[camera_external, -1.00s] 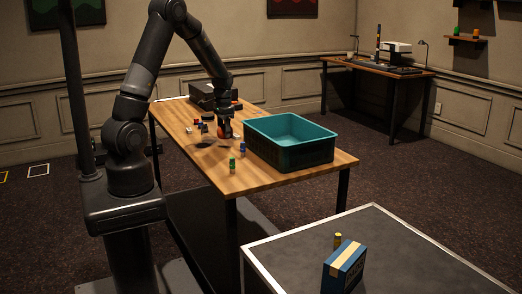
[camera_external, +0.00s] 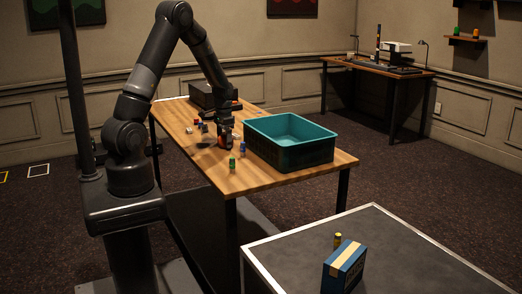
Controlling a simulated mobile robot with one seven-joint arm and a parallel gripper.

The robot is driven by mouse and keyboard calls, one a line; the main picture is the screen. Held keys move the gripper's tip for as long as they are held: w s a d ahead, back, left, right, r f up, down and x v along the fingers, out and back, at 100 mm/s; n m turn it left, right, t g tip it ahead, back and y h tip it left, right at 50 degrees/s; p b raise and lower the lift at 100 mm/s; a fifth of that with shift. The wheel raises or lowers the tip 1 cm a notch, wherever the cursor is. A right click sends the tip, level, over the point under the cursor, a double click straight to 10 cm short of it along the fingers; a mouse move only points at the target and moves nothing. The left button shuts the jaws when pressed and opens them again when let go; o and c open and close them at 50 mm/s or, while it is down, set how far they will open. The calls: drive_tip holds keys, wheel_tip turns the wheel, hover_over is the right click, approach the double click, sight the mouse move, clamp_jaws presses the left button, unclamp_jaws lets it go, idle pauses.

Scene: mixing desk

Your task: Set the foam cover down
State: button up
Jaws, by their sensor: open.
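My gripper (camera_external: 224,138) is low over the wooden table, left of the teal bin, pointing down. Its jaws are open. A small orange-red patch (camera_external: 221,144), perhaps the foam cover, shows between or just behind the fingers, close to the tabletop. The fingers hide most of it, so I cannot tell whether it touches the table or a finger.
The teal bin (camera_external: 262,146) stands right of my gripper. A green bottle (camera_external: 232,164) and a blue one (camera_external: 242,148) stand nearby. Several small items and a dark box (camera_external: 202,95) are farther back. The table's front corner (camera_external: 228,188) is bare.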

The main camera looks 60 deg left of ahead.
wheel_tip(320, 180, up, 12)
drive_tip(key=s+d+r+t, duration=0.3)
drive_tip(key=s+d+r, duration=0.3)
drive_tip(key=d+r, duration=0.65)
drive_tip(key=s+d+r+t, duration=0.2)
drive_tip(key=s+d+r, duration=0.1)
drive_tip(key=s+d, duration=0.7)
drive_tip(key=s, duration=0.3)
drive_tip(key=shift+d+r+t, duration=0.3)
drive_tip(key=shift+d+r, duration=0.1)
drive_tip(key=shift+o, duration=0.5)
drive_tip(key=shift+s+d, duration=0.1)
drive_tip(key=shift+s, duration=0.25)
drive_tip(key=shift+w+f, duration=0.1)
